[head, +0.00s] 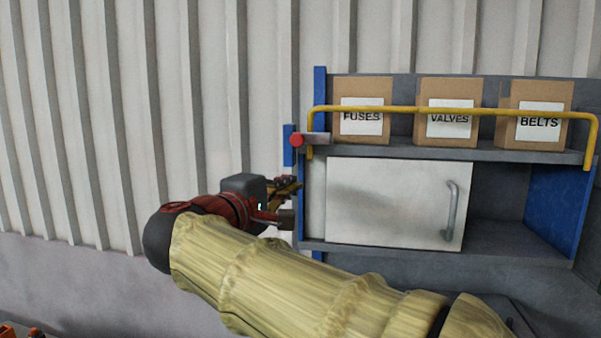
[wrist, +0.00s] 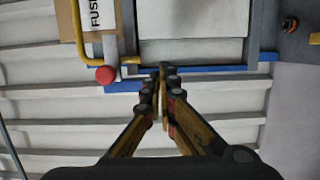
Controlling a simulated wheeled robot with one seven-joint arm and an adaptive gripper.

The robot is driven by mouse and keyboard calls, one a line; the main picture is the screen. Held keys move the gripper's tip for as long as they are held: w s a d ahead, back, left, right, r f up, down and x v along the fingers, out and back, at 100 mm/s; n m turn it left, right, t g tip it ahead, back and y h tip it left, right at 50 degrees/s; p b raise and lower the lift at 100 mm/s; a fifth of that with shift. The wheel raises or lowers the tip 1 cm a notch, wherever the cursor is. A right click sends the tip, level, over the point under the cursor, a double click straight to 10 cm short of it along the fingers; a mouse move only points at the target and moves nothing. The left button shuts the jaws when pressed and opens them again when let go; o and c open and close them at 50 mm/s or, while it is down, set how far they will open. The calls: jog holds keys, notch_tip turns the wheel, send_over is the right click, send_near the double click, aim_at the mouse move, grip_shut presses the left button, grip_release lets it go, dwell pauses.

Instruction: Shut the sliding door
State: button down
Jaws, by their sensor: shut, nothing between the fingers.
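The sliding door (head: 385,203) is a white panel in the lower bay of a blue and grey shelf unit. It covers the left and middle of the bay, and the bay's right part is open. Its grey bar handle (head: 450,210) stands upright near the door's right edge. The door also shows at the top of the wrist view (wrist: 192,22). My gripper (head: 298,186) is at the left of the unit, by the blue post and apart from the handle. In the wrist view its fingers (wrist: 162,68) are together and empty.
A yellow rail (head: 450,110) runs along the upper shelf before boxes marked FUSES (head: 361,97), VALVES (head: 449,98) and BELTS (head: 538,98). A red knob (head: 297,140) sticks out at the unit's left, just above my gripper. Ribbed wall lies to the left.

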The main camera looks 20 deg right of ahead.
aim_at(427, 177)
jog(key=x, duration=0.3)
jog(key=p+x, duration=0.1)
jog(key=x, duration=0.5)
jog(key=shift+s+d+r+p, duration=0.15)
jog(key=shift+d+p, duration=0.25)
jog(key=shift+d, duration=0.2)
jog(key=s+d+b, duration=0.3)
jog(key=s+d, duration=0.1)
jog(key=d, duration=0.3)
jog(key=s+d+b, duration=0.2)
jog(key=s+d, duration=0.3)
jog(key=d, duration=0.2)
jog(key=s+d+b, duration=0.3)
jog(key=s+d, duration=0.2)
jog(key=d, duration=0.1)
jog(key=shift+d+b, duration=0.35)
jog(key=shift+d, duration=0.05)
jog(key=shift+a, duration=0.1)
